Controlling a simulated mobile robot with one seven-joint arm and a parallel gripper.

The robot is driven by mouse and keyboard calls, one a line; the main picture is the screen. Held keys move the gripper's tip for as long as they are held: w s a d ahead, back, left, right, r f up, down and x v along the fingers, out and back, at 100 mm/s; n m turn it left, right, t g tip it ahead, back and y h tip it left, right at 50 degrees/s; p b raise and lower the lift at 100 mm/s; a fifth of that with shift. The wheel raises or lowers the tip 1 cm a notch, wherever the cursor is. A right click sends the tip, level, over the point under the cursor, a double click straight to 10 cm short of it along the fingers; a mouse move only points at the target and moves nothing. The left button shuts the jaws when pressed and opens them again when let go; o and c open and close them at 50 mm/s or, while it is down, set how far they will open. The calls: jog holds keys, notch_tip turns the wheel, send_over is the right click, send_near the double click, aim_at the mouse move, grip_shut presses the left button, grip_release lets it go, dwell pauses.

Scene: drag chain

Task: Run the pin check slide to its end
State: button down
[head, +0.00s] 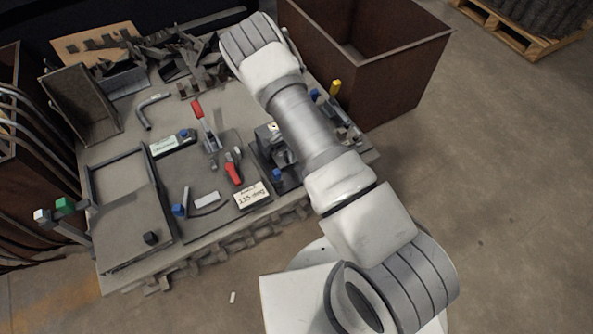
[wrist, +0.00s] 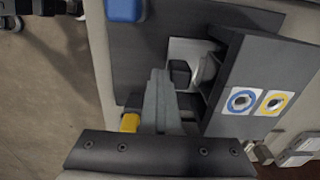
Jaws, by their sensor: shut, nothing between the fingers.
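In the wrist view, my gripper (wrist: 158,76) is shut and empty, its grey fingers reaching up the middle of the picture. Just right of its fingertips is a small black block (wrist: 180,73) in front of a white square plate. These sit on a dark base plate (wrist: 140,45), beside a dark upright panel (wrist: 248,75) with a blue ring and a yellow ring label. I cannot tell for sure which part is the pin check slide, nor whether the fingers touch the block. In the head view my arm hides the gripper and much of this fixture.
A blue knob (wrist: 125,9) and a yellow part (wrist: 130,122) lie close to the gripper in the wrist view. Red-handled clamps (head: 233,170), a sign (head: 252,196) and a tray (head: 128,205) are on the bench. A brown bin (head: 395,75) stands behind right.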

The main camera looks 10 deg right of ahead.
jog(key=shift+s+d, duration=0.15)
jog(key=shift+s, duration=0.35)
notch_tip(320, 180, up, 8)
jog(key=p, duration=0.5)
dwell(0.6)
